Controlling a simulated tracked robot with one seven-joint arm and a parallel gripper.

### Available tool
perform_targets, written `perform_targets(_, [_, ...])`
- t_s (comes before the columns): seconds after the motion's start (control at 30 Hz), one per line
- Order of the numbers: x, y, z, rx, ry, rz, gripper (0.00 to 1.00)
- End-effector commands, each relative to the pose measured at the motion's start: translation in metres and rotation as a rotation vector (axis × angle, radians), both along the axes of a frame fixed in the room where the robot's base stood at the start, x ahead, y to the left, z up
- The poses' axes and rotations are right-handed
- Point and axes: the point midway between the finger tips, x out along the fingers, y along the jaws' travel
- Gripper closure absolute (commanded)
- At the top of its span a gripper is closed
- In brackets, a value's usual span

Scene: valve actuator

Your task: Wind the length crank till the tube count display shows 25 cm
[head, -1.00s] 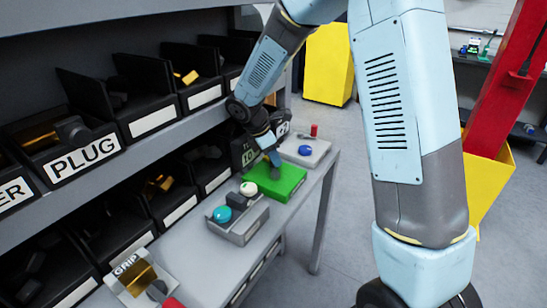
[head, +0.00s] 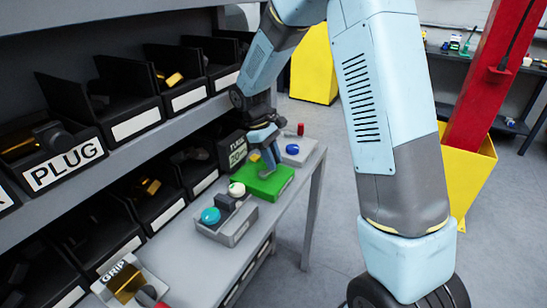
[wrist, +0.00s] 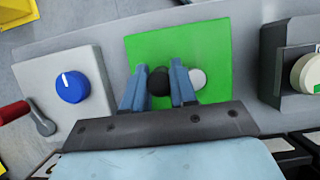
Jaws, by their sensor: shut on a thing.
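The green crank plate (head: 282,183) sits on the grey bench; it fills the middle of the wrist view (wrist: 215,50). A black crank knob (wrist: 158,80) stands on it beside a pale round disc (wrist: 198,78). My gripper (wrist: 159,90) is shut on the black knob, one blue finger on each side. In the head view my gripper (head: 268,167) reaches down onto the plate and hides the knob. The tube count display (head: 237,150) stands behind the plate, partly covered by my arm; its green digits seem to read 20.
A box with a blue dial (wrist: 70,87) and a red-handled lever (wrist: 16,112) stands beyond the plate. Nearer is a grey box with teal (head: 210,215) and white (head: 237,189) knobs. Black bins (head: 125,105) line the shelf at left. Open floor lies right of the bench.

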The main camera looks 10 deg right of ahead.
Motion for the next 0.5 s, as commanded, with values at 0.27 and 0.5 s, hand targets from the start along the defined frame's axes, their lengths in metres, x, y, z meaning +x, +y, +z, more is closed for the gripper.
perform_targets(0.27, [-0.011, -0.006, -0.001, -0.001, 0.004, -0.263, 1.0])
perform_targets(0.5, [-0.019, -0.008, -0.001, -0.001, 0.002, -0.466, 1.0])
